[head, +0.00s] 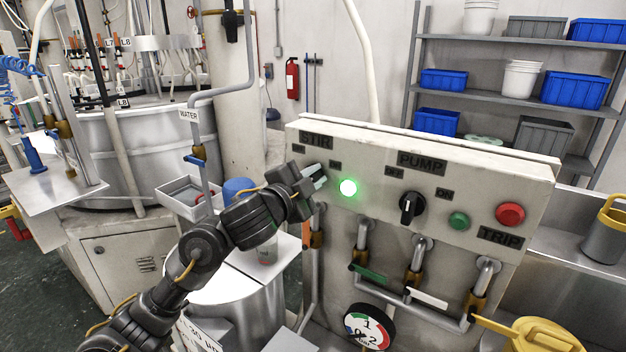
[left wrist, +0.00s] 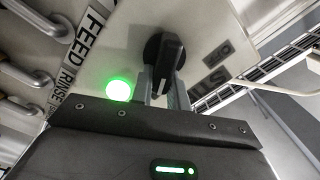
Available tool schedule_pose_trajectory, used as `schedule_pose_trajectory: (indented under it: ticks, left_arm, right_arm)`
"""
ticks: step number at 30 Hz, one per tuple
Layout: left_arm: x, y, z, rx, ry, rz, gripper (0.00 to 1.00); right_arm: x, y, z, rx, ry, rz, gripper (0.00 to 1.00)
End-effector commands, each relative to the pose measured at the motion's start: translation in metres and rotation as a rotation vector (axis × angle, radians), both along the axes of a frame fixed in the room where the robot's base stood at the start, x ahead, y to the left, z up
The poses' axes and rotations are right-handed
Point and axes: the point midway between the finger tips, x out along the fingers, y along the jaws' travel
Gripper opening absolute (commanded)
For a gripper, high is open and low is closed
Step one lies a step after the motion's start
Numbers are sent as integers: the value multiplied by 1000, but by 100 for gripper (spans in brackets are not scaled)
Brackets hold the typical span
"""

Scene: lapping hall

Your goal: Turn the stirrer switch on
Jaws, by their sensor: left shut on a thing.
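The stirrer switch, a black rotary knob (left wrist: 168,58), sits on the pale control panel (head: 300,132) below the STIR label (head: 316,141). In the head view the knob is hidden behind my left gripper (head: 319,177). The left wrist view shows my left gripper (left wrist: 162,88) with its grey fingers shut on the knob's handle. A round green lamp (head: 348,187) beside the switch is lit. It also glows in the left wrist view (left wrist: 119,89). My right gripper is in neither view.
On the same panel, to the right, are the black PUMP knob (head: 412,207), a green button (head: 458,221) and a red TRIP button (head: 510,214). Pipes with valve handles and a dial gauge (head: 369,327) stand below. A yellow watering can (head: 540,338) is at the lower right.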

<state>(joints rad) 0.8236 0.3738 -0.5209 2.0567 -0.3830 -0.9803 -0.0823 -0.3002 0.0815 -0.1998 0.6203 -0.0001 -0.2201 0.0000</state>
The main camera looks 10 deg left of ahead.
Motion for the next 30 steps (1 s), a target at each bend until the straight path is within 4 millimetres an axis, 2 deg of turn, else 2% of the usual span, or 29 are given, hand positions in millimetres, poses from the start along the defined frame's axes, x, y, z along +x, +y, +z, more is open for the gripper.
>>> schedule_pose_trajectory:
  ticks: [16, 17, 21, 30]
  left_arm:
    - [0, 0, -1, 24, -8, 0, 0]
    - [0, 0, -1, 24, -8, 0, 20]
    - [0, 0, -1, 22, -8, -1, 38]
    - [-1, 0, 0, 20, -8, 0, 38]
  right_arm:
    - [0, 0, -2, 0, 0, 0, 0]
    - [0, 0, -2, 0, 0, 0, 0]
    - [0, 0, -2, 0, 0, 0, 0]
    - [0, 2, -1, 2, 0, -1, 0]
